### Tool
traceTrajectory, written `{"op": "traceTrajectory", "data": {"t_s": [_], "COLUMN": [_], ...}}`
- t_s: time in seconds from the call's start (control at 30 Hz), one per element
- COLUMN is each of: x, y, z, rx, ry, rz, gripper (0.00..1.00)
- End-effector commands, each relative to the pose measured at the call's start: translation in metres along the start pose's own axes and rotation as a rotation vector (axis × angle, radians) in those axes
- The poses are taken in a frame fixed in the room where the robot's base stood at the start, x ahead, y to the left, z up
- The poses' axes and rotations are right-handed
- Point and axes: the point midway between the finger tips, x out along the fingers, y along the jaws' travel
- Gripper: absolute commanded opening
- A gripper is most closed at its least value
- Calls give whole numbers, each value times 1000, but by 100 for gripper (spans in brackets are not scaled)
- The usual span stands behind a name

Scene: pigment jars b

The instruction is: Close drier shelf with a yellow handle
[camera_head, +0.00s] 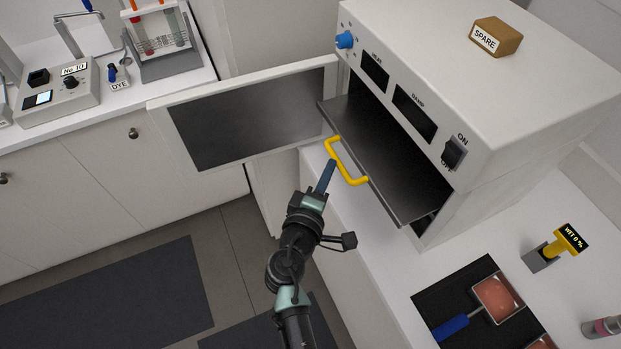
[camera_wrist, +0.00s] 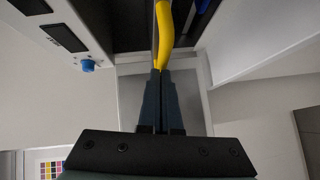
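The drier (camera_head: 480,95) is a white box unit with its door (camera_head: 240,115) swung open to the left. Its dark flat shelf (camera_head: 385,165) sticks out of the opening, with a yellow handle (camera_head: 354,181) on its front edge. My gripper (camera_head: 329,166) is at the outer side of the handle's bar, pointing toward the drier. In the wrist view, the fingers (camera_wrist: 162,74) are together with only a thin gap, and the yellow handle (camera_wrist: 163,35) lies right at their tips. The handle looks thicker than that gap. I cannot tell whether the tips touch it.
A block marked SPARE (camera_head: 497,37) sits on top of the drier. A black mat (camera_head: 465,292) with a red-filled tray, and a yellow moisture meter (camera_head: 565,240), are on the counter at right. Another counter at left holds a device (camera_head: 58,85) and a tube rack (camera_head: 162,45).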

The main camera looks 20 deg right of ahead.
Motion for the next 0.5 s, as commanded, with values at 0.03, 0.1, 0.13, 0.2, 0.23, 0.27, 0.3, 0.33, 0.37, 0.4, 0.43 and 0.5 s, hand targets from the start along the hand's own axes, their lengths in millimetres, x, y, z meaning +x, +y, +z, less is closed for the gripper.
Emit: {"op": "traceTrajectory", "data": {"t_s": [0.03,0.1,0.13,0.2,0.23,0.27,0.3,0.33,0.37,0.4,0.43,0.5], "x": [10,23,28,41,46,51,57,62,66,71,75,81], "y": [2,6,8,12,14,15,17,19,20,22,22,24], "z": [13,26,32,44,50,55,61,66,70,75,78,85], "rx": [4,4,3,4,4,4,4,5,3,4,3,3], "ry": [-12,-14,-14,-14,-14,-14,-13,-13,-14,-12,-12,-11], "rz": [4,4,4,4,3,2,3,2,2,3,2,2], "gripper": [0,0,0,0,0,0,0,0,0,0,0,0]}}
